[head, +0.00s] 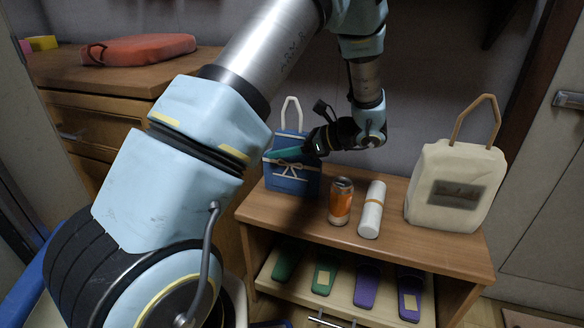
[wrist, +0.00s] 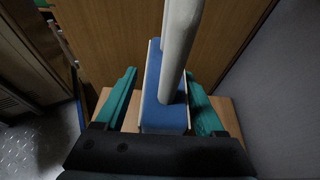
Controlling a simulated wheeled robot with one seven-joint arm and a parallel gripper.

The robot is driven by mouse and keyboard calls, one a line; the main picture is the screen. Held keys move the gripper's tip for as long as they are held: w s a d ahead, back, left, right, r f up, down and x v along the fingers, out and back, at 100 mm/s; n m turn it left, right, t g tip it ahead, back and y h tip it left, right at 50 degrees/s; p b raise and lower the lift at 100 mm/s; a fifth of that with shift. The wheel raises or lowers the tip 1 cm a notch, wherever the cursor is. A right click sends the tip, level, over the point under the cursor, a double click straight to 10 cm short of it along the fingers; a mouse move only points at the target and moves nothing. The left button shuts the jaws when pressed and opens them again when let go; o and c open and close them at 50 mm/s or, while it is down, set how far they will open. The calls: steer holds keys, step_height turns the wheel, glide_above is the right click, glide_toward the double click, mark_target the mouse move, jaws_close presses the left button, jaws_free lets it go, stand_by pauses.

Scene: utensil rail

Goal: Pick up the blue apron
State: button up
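The blue apron (head: 291,180), with a white neck loop and a white bow, stands upright at the left end of the small wooden table. My gripper (head: 295,152) is at its upper part, with one teal finger showing across its front; the other finger is hidden in the head view. In the wrist view the blue apron (wrist: 152,100) lies between the two open teal fingers of my gripper (wrist: 163,95). A gap shows on its left side, and the right finger is very close to it. The white loop rises close to the camera.
An orange can (head: 341,201) and a white cylinder (head: 371,210) stand right of the apron. A cream bag (head: 455,185) stands at the table's right end. An open drawer below holds green and purple things. A red folded item (head: 138,48) lies on the left cabinet.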

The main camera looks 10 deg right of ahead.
jaws_close()
stand_by(0.3)
stand_by(1.0)
